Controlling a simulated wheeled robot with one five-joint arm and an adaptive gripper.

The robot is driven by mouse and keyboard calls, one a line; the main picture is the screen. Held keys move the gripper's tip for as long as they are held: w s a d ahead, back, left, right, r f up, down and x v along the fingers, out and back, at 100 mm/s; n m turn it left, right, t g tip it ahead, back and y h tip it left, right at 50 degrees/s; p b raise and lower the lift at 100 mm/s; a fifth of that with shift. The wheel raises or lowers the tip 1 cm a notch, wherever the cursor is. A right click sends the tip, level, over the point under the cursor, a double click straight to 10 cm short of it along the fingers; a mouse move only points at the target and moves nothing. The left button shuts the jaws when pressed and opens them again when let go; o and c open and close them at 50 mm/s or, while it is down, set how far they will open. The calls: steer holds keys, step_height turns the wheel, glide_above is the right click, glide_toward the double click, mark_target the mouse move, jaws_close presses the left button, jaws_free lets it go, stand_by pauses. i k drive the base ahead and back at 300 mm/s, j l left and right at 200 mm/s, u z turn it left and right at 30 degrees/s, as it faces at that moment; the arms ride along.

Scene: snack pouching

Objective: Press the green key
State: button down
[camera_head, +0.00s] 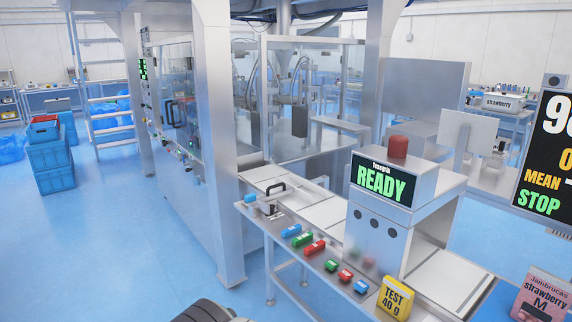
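Two green pieces show on the metal ledge in front of the checkweigher: a longer green block (302,240) between a blue block (291,230) and a red block (315,247), and a smaller green key-like block (331,265) to its right. I cannot tell for certain which is the green key. Beside the smaller one sit a small red block (346,275) and a small blue block (361,287). A dark rounded part at the bottom edge seems to be mine. My gripper's fingers are not in view.
The checkweigher's screen (381,182) reads READY, with a red dome (398,147) on top. A yellow TEST 40 g pouch (396,298) stands on the ledge's right. A pink strawberry pouch (541,295) is at far right.

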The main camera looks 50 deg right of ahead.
mark_target(331, 263)
steer(key=z, duration=2.45)
